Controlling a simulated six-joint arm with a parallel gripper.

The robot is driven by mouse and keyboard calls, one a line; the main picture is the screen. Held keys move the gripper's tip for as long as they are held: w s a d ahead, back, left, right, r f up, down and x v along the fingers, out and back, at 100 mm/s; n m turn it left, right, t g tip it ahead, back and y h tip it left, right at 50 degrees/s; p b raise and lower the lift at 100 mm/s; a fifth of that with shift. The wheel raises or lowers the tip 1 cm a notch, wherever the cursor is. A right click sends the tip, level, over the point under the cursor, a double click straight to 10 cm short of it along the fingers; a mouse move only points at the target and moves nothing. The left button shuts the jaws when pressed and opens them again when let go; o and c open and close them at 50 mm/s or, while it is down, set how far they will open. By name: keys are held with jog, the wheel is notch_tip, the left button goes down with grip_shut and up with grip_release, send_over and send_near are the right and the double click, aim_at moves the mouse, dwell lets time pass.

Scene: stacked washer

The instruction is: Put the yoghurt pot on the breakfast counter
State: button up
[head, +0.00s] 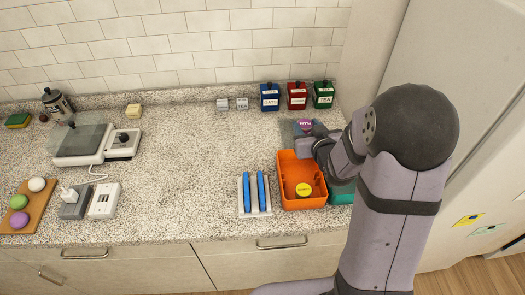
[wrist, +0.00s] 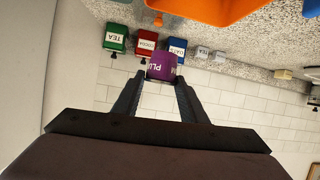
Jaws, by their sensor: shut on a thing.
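A purple yoghurt pot with a partly visible label starting "PLU" (wrist: 161,67) is between the fingers of my gripper (wrist: 160,82) in the wrist view. In the head view its purple-pink lid (head: 305,123) shows just behind the orange bin, with my gripper (head: 301,130) around it. My gripper is shut on the pot. Another pot with a yellow round lid (head: 304,189) sits inside the orange bin (head: 286,172). The speckled counter (head: 190,160) runs along the wall. The gap between the held pot and the counter is hard to judge.
A teal bin (head: 342,190) is partly hidden by my arm. Blue (head: 270,98), red (head: 297,97) and green (head: 324,96) canisters stand against the wall. A white rack with blue items (head: 255,195) is left of the orange bin. The middle counter is clear.

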jog(key=w+r+m+g+h+b, duration=0.1)
jog(key=w+r+m+h+b, duration=0.55)
jog(key=w+b, duration=0.35)
jog(key=s+a+f+m+g+h+b, duration=0.1)
jog(key=s+a+f+b, duration=0.1)
jog(key=a+f+b, duration=0.35)
jog(key=s+a+f+m+g+h+b, duration=0.1)
jog(key=a+f+h+b, duration=0.15)
jog(key=a+b, duration=0.55)
jog(key=shift+n+y, duration=0.25)
jog(key=shift+y, duration=0.25)
jog(key=shift+s+a+f, duration=0.1)
jog(key=shift+a+f, duration=0.2)
jog(key=shift+f, duration=1.45)
jog(key=shift+a+f, duration=0.25)
jog(key=shift+f, duration=1.5)
jog(key=shift+s+a+f, duration=0.1)
jog(key=shift+a+f, duration=0.2)
jog(key=shift+f, duration=1.45)
jog(key=shift+f, duration=0.15)
jog(key=o, duration=1.1)
